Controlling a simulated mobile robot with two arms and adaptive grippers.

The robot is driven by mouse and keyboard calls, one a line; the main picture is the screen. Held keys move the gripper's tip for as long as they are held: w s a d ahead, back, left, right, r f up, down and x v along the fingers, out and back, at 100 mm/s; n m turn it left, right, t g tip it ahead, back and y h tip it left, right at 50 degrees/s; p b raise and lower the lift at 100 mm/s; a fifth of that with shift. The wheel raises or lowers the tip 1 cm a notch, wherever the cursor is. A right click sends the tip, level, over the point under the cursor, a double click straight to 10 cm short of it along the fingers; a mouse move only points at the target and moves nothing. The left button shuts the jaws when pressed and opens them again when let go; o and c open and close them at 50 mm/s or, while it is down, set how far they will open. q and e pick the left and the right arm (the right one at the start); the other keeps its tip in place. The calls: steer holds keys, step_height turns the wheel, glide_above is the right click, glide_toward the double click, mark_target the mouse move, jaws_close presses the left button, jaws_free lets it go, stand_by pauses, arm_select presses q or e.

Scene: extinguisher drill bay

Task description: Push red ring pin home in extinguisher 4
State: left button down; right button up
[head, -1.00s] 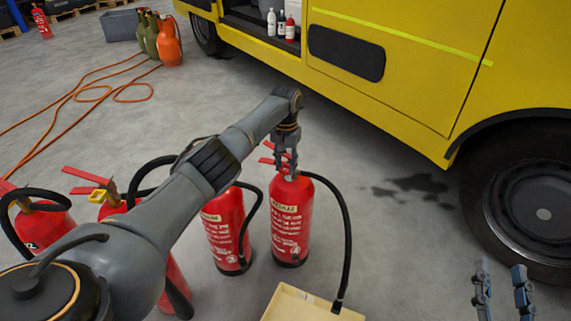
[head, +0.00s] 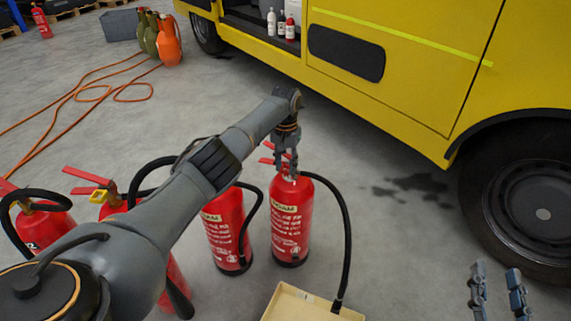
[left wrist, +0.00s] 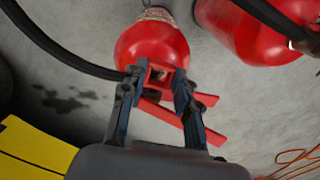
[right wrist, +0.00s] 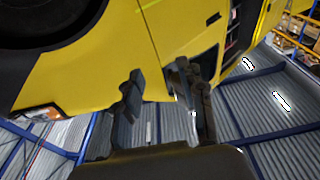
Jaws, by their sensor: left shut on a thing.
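The rightmost red extinguisher (head: 292,222) stands upright at the end of the row, with red levers (head: 268,155) at its top. I cannot read a number on it. My left gripper (head: 287,168) points down at its head. In the left wrist view my left gripper (left wrist: 156,92) is shut on a red square-looking ring (left wrist: 160,72), which I take as the ring pin, right against the extinguisher (left wrist: 150,45). How deep the pin sits is hidden. My right gripper (head: 497,292) is open and empty at the lower right; it also shows in the right wrist view (right wrist: 163,90).
Another extinguisher (head: 226,228) stands close to the left, and others are partly behind my left arm. A pale tray (head: 285,305) lies in front, with a black hose (head: 346,250) reaching it. A yellow truck (head: 400,70) stands behind. The floor between is clear.

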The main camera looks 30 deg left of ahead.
steer(key=shift+d+f+g, duration=0.15)
steer(key=shift+f+g, duration=0.35)
steer(key=shift+f, duration=0.35)
steer(key=shift+f+h, duration=0.15)
steer(key=shift+h, duration=0.25)
steer(key=shift+s+d+f+g+p, duration=0.15)
steer(key=shift+f+g+p, duration=0.2)
steer(key=shift+f, duration=0.35)
steer(key=shift+s+d+f+g+p, duration=0.1)
steer(key=shift+d+f+g+p, duration=0.05)
steer(key=shift+f+g, duration=0.4)
steer(key=shift+f+g, duration=0.3)
steer(key=shift+f, duration=0.25)
steer(key=shift+s+d+f+g+h, duration=0.2)
steer(key=shift+s+f+g+h, duration=0.1)
steer(key=shift+f, duration=0.3)
steer(key=shift+f+p, duration=0.1)
steer(key=shift+p, duration=0.25)
stand_by(0.3)
